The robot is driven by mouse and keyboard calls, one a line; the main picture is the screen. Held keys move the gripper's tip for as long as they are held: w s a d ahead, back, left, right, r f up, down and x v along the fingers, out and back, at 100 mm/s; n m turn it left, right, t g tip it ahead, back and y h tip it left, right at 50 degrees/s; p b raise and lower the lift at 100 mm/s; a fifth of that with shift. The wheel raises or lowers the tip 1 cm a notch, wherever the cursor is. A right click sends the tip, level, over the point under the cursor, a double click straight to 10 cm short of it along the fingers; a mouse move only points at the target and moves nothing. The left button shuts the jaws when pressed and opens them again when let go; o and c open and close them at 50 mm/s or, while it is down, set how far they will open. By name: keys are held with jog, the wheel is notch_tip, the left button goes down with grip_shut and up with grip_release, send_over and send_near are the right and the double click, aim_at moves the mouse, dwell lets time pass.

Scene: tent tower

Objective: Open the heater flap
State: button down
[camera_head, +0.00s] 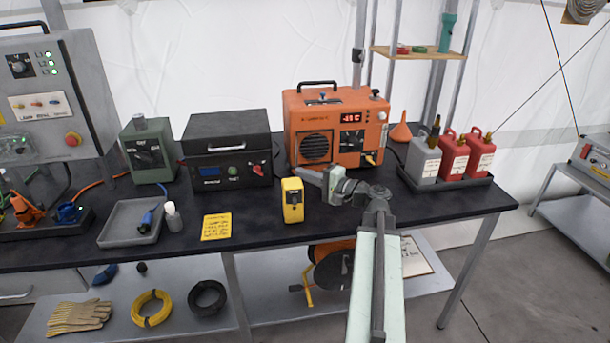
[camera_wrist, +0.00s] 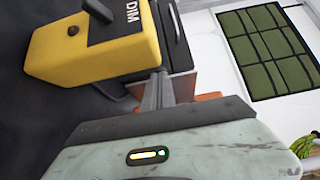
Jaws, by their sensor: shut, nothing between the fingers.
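The orange heater (camera_head: 340,103) stands at the back of the dark workbench, with a round black grille (camera_head: 315,148) and a lit red display. A small dark panel (camera_head: 352,141) sits right of the grille; I cannot tell whether it is the flap or whether it is open. My gripper (camera_head: 301,173) is shut and empty in front of the heater's lower left, pointing left, just above and behind the yellow handheld device. In the wrist view the closed fingers (camera_wrist: 158,90) reach past the yellow device, and a strip of orange (camera_wrist: 209,97) shows behind them.
The yellow device (camera_head: 292,203) stands close below my gripper; it fills the upper left of the wrist view (camera_wrist: 95,45). A black case (camera_head: 228,150) stands left of the heater. An orange funnel (camera_head: 400,133) and a tray of canisters (camera_head: 452,160) stand right.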

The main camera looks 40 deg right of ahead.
jog(key=shift+a, duration=0.35)
jog(key=v, duration=0.8)
jog(key=shift+d, duration=0.3)
jog(key=shift+w, duration=0.1)
